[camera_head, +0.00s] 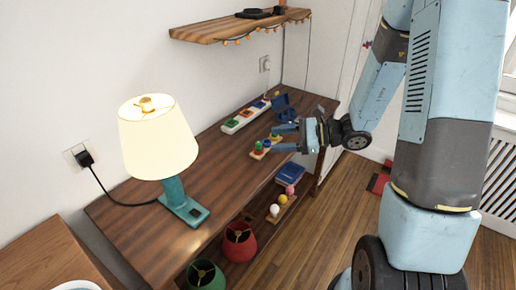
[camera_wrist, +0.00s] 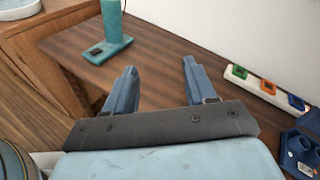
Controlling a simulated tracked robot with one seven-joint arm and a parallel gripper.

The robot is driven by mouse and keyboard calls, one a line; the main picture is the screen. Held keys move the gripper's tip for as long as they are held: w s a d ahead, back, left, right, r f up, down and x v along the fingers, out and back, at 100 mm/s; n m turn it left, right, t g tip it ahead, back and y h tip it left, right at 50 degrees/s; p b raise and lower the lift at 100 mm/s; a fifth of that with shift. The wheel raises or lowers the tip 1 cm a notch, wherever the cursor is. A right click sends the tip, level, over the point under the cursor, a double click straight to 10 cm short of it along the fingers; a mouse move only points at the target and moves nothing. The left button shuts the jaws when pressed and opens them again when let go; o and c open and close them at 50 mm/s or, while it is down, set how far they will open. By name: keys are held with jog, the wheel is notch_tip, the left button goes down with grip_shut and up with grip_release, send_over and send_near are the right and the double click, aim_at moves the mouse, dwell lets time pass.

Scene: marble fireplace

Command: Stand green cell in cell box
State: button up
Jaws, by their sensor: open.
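A small green upright piece (camera_head: 258,147), likely the green cell, stands on a small wooden board on the desk, left of my gripper. A blue open-looking box (camera_head: 285,106), possibly the cell box, sits farther back on the desk; a blue holder also shows at the lower right of the wrist view (camera_wrist: 297,152). My gripper (camera_head: 284,138) is open and level above the desk, its fingers pointing left. In the wrist view there is only bare desk between the fingers (camera_wrist: 160,68). The green piece is not seen in the wrist view.
A white strip (camera_head: 245,115) with green, orange and blue sockets lies along the wall. A lit lamp (camera_head: 158,138) on a teal base stands at the desk's near left. A wall shelf (camera_head: 240,25) hangs above. Between lamp and board, the desk is bare.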

jog(key=w+d+f+m+t+h, duration=0.1)
jog(key=w+d+f+m+t, duration=0.1)
jog(key=w+f+m+t, duration=0.25)
jog(key=w+d+f+m+t+h, duration=0.1)
jog(key=w+d+f+m+t, duration=0.15)
jog(key=f+m, duration=0.4)
jog(key=n, duration=0.1)
send_near(259, 142)
jog(key=a, duration=0.1)
jog(key=w+a+f, duration=0.2)
jog(key=shift+w+a+f, duration=0.15)
jog(key=shift+a+f, duration=0.05)
jog(key=shift+a, duration=0.2)
jog(key=shift+x, duration=2.85)
jog(key=shift+w+d+r, duration=0.15)
jog(key=shift+w, duration=0.05)
jog(key=shift+c, duration=0.3)
grip_shut()
jog(key=shift+r, duration=0.15)
